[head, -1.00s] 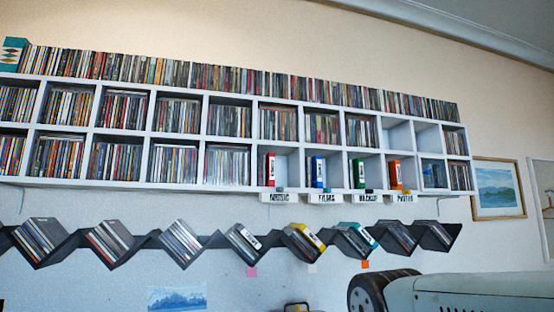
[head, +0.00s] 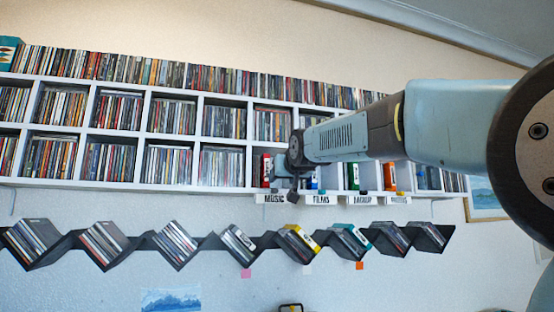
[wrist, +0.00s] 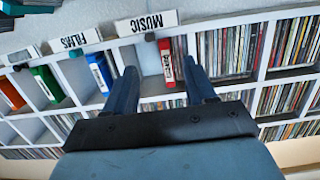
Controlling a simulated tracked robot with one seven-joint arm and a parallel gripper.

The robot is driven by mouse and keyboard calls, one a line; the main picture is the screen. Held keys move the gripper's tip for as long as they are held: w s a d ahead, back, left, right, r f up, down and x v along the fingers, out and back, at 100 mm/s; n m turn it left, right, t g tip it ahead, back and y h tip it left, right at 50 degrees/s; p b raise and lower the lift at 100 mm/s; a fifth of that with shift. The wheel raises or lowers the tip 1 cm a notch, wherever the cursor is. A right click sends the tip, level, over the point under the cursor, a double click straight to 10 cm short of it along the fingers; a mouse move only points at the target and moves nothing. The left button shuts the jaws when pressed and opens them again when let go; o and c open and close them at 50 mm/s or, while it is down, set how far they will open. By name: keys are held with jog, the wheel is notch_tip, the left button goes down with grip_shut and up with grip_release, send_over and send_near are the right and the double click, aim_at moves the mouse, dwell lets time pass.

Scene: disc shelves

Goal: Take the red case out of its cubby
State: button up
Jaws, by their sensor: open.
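The red case (head: 266,170) stands upright in the cubby above the MUSIC label (head: 273,199), at its left side in the head view. It also shows in the wrist view (wrist: 166,62), where the picture is turned over. My gripper (head: 279,182) is in front of that cubby. In the wrist view my gripper (wrist: 162,70) is open, with the red case showing between its two fingertips. I cannot tell how far the tips are from the case. Part of the cubby is hidden behind my gripper in the head view.
Blue (wrist: 99,72), green (wrist: 46,84) and orange (wrist: 11,93) cases stand in neighbouring cubbies. Packed disc cubbies (wrist: 228,48) are on the other side. Labels hang at the shelf edge. A zigzag rack (head: 203,243) is below. My arm crosses the right side of the head view.

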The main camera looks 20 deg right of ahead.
jog(key=t, duration=0.2)
send_near(267, 165)
jog(key=w, duration=0.9)
jog(key=shift+f, duration=0.15)
grip_shut()
dwell(0.4)
jog(key=shift+s, duration=0.15)
dwell(0.3)
jog(key=shift+s+r, duration=0.25)
jog(key=shift+s, duration=0.1)
jog(key=s, duration=1.6)
jog(key=shift+s, duration=0.15)
dwell(1.6)
